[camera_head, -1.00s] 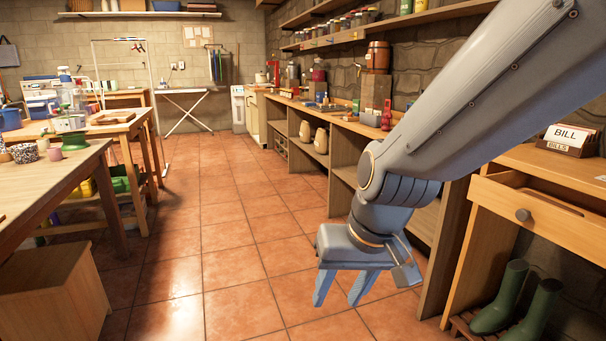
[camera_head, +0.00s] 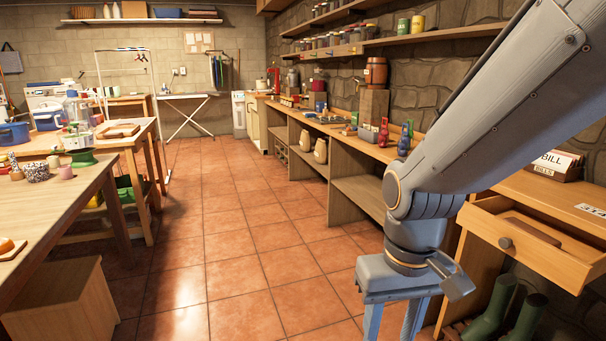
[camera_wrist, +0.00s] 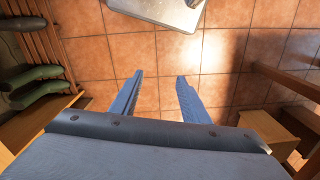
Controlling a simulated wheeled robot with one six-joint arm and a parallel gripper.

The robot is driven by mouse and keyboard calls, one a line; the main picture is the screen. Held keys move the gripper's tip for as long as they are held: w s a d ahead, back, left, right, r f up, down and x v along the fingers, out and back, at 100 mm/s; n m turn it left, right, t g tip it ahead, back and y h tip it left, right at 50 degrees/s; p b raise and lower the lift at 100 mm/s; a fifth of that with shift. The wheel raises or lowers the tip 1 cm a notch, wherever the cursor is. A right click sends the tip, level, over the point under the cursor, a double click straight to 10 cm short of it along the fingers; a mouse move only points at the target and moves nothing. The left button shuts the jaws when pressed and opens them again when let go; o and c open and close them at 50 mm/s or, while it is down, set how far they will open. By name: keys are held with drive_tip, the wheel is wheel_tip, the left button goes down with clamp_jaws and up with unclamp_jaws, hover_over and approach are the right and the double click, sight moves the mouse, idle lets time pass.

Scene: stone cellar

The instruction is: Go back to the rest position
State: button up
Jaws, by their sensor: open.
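My gripper (camera_head: 394,318) hangs down at the lower right of the head view, over the tiled floor and in front of the open drawer. Its fingertips run off the bottom of that view. In the wrist view my gripper (camera_wrist: 158,82) has its two blue fingers apart, with only floor tiles between them. It is empty.
An open drawer (camera_head: 506,243) with a brown item in it juts out at the right, above green boots (camera_head: 490,318). A long workbench (camera_head: 358,195) lines the right wall. A table (camera_head: 75,188) and a wooden box (camera_head: 62,305) stand left. The tiled aisle (camera_head: 225,235) between is clear.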

drive_tip(key=d+r+m+p, duration=0.1)
drive_tip(key=d+r+p, duration=0.4)
drive_tip(key=p, duration=0.4)
drive_tip(key=shift+s+d+r+m, duration=0.3)
drive_tip(key=shift+s+r, duration=0.1)
drive_tip(key=shift+r, duration=0.1)
